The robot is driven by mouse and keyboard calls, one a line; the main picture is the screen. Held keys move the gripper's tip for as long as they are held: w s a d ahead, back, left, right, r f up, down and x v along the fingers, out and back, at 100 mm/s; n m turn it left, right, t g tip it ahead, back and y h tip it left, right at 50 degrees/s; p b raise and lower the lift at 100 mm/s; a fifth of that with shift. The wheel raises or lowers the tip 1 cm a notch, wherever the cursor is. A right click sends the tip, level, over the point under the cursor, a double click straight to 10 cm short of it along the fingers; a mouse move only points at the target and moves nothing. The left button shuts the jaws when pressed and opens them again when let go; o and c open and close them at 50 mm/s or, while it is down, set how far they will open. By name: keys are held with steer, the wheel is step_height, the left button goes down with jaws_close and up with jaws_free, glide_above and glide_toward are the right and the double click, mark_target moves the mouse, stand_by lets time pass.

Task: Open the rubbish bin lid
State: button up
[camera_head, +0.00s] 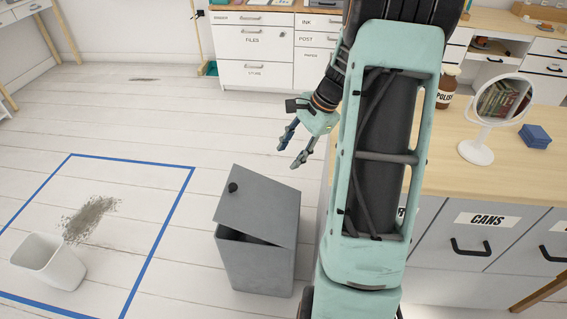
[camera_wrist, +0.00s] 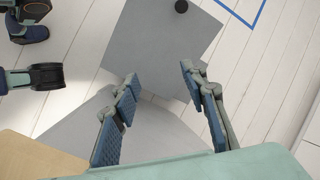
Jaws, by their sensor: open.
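The grey rubbish bin (camera_head: 255,262) stands on the floor left of my arm. Its flat grey lid (camera_head: 262,204) is tilted, with a dark gap between it and the bin's front rim. A black round knob (camera_head: 233,187) sits near the lid's left corner. My gripper (camera_head: 293,150) is open and empty, above and behind the bin in the head view. In the wrist view, my gripper's fingers (camera_wrist: 158,80) are spread with the lid (camera_wrist: 160,45) beyond them. The knob (camera_wrist: 181,6) is at the top edge there, away from the fingertips.
A white waste basket (camera_head: 50,262) and a grey dirt patch (camera_head: 90,218) lie within a blue floor outline (camera_head: 158,240) at left. A desk with a mirror (camera_head: 495,112), bottle (camera_head: 447,88) and blue box (camera_head: 535,136) stands right.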

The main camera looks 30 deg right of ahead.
steer(key=shift+v, duration=2.25)
